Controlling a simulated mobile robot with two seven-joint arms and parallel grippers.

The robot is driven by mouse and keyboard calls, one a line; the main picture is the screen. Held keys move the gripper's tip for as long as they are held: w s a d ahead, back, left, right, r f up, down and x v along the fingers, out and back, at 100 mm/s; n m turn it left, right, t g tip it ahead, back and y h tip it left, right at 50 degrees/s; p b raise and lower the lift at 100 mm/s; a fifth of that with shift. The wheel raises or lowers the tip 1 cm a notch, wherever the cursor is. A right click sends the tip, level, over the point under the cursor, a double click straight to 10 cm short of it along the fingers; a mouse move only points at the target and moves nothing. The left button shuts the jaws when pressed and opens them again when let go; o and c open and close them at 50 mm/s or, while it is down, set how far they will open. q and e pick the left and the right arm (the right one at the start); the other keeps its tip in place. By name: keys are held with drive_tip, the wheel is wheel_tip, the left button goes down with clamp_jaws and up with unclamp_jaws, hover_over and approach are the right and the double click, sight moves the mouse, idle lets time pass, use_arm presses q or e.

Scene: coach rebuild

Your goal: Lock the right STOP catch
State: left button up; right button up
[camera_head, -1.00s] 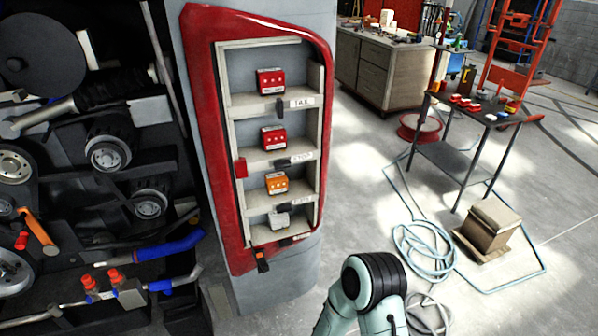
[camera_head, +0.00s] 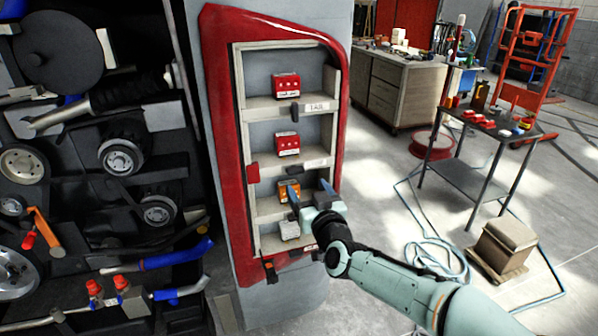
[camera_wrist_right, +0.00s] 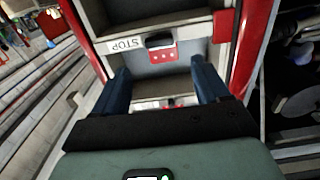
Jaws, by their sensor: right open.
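The STOP label (camera_wrist_right: 125,44) reads upside down in the right wrist view. Beside it on the shelf edge is the black STOP catch (camera_wrist_right: 159,40), in front of a red lamp unit (camera_wrist_right: 166,53). In the head view this catch (camera_head: 283,168) is on the second shelf, under the red unit (camera_head: 287,144). My right gripper (camera_head: 309,190) is open and empty, its blue fingers in front of the compartment below, partly covering an orange unit (camera_head: 287,190). In the wrist view its fingers (camera_wrist_right: 160,74) point toward the STOP shelf, apart from the catch. My left gripper is out of view.
The red-framed cabinet (camera_head: 226,130) also holds a red unit (camera_head: 286,87) on top and a pale unit (camera_head: 289,229) at the bottom. A red tab (camera_head: 252,172) is on its left edge. A cart (camera_head: 465,170), box (camera_head: 503,247) and hose (camera_head: 430,252) are at right.

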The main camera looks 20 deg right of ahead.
sight(297, 171)
drive_tip(key=w+p, duration=0.2)
drive_tip(key=w, duration=0.7)
drive_tip(key=shift+a, duration=0.1)
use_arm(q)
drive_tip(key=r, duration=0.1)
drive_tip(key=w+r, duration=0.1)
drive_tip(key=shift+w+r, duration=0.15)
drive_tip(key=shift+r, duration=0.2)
use_arm(e)
drive_tip(key=shift+s, duration=0.1)
drive_tip(key=c, duration=1.1)
